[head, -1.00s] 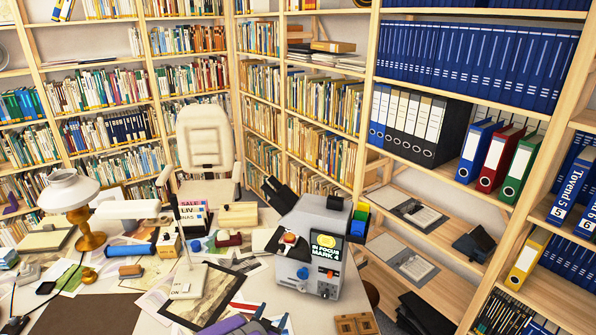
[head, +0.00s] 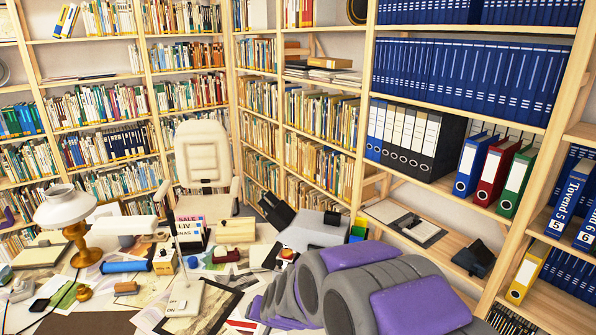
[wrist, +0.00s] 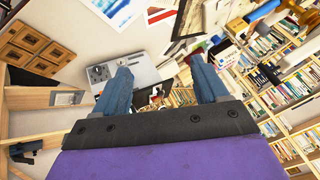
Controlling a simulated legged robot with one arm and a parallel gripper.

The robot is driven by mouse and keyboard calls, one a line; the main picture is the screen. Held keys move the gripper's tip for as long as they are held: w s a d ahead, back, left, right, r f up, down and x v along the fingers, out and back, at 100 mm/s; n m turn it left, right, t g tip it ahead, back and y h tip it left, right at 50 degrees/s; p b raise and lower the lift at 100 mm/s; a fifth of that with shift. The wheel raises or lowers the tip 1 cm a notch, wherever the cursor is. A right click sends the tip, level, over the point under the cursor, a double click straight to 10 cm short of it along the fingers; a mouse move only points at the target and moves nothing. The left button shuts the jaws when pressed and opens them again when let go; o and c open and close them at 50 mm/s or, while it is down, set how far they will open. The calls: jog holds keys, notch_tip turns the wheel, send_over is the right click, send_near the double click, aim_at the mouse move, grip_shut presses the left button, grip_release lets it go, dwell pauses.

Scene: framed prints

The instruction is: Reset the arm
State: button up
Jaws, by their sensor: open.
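My arm, grey and purple, is folded up in the lower right of the head view, in front of the desk. My gripper (wrist: 160,85) shows in the wrist view with its two blue-grey fingers apart and nothing between them. The gripper's fingers cannot be made out in the head view.
The desk holds a white-shaded lamp (head: 66,207), a blue roll (head: 125,267), papers and several small items. A white chair (head: 203,158) stands behind it. Bookshelves line the back, and a shelf with blue binders (head: 455,80) stands on the right.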

jog(key=s+d+r+g+h, duration=0.1)
jog(key=s+d+r+g, duration=0.1)
jog(key=s+d, duration=0.5)
jog(key=s+d+r+n+g+h, duration=0.1)
jog(key=s+d+r+g, duration=0.2)
jog(key=s+d, duration=0.5)
jog(key=s+d+r+g+h, duration=0.1)
jog(key=s+d+r, duration=0.4)
jog(key=s, duration=1.5)
jog(key=shift+s+d+n+g+h, duration=0.3)
jog(key=shift+d+g, duration=0.6)
jog(key=shift+d, duration=0.25)
